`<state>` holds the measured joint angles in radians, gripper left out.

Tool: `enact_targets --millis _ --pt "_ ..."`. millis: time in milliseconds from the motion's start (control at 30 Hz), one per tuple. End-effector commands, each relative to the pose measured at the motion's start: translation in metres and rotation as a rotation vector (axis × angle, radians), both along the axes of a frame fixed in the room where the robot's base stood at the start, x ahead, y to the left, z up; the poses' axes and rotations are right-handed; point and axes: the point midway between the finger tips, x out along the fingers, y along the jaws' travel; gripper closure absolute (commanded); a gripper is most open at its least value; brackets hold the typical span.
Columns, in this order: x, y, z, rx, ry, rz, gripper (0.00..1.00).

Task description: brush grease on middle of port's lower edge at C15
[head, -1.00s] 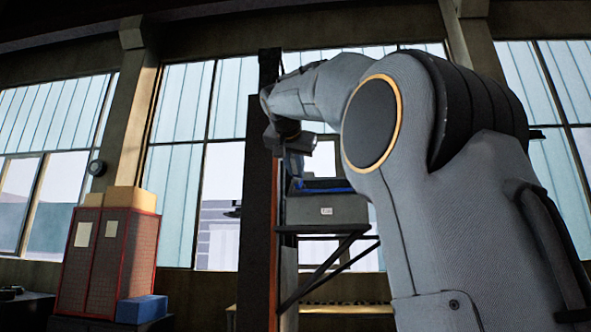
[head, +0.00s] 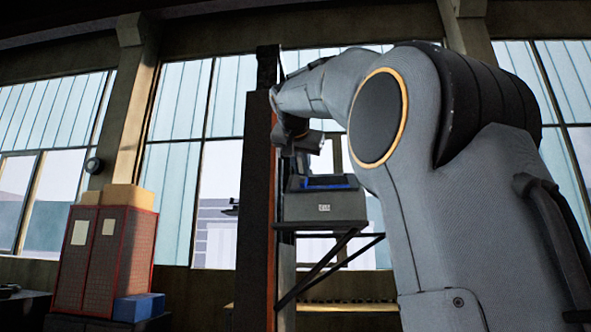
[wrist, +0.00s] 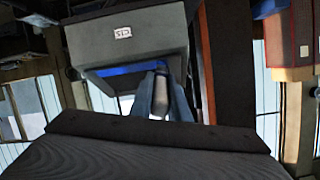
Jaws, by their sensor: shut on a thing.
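A grey box (head: 340,208) with a small white label and a blue edge at its opening sits on a bracket beside a dark post. In the wrist view the grey box (wrist: 125,45) appears upside down, its label (wrist: 123,32) too small to read surely. A blue strip (wrist: 118,69) runs along its edge. My gripper (wrist: 160,90) is shut on a narrow pale thing, likely the brush (wrist: 160,97), whose tip is close to the blue strip; I cannot tell whether they touch. In the head view my gripper (head: 303,160) hangs over the box's left part. No grease is discernible.
The dark post (head: 258,170) stands just left of the box. A dark bracket (head: 335,262) supports the box from below. A red-framed cabinet (head: 105,258) with boxes stands far left, with a blue box (head: 138,307) at its foot. Windows lie behind.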

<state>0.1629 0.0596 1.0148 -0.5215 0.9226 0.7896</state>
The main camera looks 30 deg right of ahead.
Motion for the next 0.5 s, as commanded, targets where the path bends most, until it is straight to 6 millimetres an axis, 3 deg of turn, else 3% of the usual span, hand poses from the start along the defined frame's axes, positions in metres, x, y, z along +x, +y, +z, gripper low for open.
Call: enact_targets --millis 500 --pt "-0.016 -0.023 0.001 -0.001 -0.002 -0.002 1.0"
